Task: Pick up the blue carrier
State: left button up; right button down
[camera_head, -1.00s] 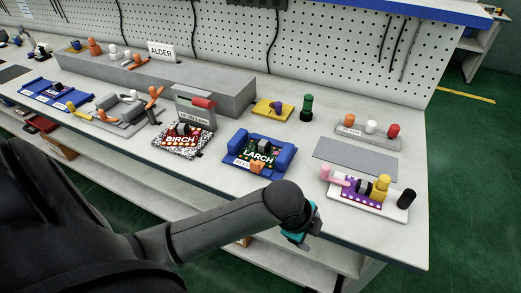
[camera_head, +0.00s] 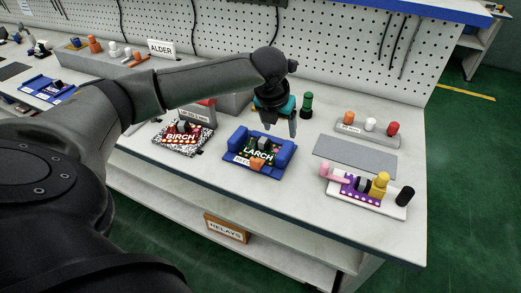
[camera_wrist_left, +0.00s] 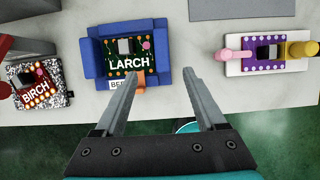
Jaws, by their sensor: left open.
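The blue carrier (camera_head: 233,151) stands on the bench and holds a green board marked LARCH (camera_head: 260,152). The carrier also shows in the left wrist view (camera_wrist_left: 94,60), where its right wall lies ahead of the space between my fingers. My left gripper (camera_head: 281,130) is open and empty, pointing down above the carrier's far right side. Its two spread fingers also show in the left wrist view (camera_wrist_left: 161,80). A second blue carrier (camera_head: 40,84) lies far left on the bench. My right gripper is out of view.
A BIRCH board (camera_head: 182,138) on a speckled base sits left of the LARCH carrier. To the right are a grey mat (camera_head: 355,157), a white fixture with a purple board (camera_head: 385,205) and a peg block (camera_head: 367,135). A green peg (camera_head: 307,105) stands behind.

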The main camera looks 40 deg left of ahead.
aim_at(284, 150)
pick_arm(q)
jog(key=b+x, duration=0.2)
jog(key=x, duration=0.7)
jog(key=shift+d, duration=0.15)
jog(key=b+x, duration=0.1)
jog(key=x, duration=0.1)
jog(key=b+x, duration=0.1)
jog(key=x, duration=0.1)
jog(key=shift+d, duration=0.15)
jog(key=shift+w+f, duration=0.15)
jog(key=shift+f, duration=0.1)
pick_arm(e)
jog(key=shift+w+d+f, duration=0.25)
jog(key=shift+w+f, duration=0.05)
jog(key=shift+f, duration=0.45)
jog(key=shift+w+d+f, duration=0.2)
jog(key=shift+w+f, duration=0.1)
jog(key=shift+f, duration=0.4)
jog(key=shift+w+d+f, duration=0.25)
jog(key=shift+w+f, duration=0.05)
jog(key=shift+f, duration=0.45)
pick_arm(q)
jog(key=shift+f, duration=0.25)
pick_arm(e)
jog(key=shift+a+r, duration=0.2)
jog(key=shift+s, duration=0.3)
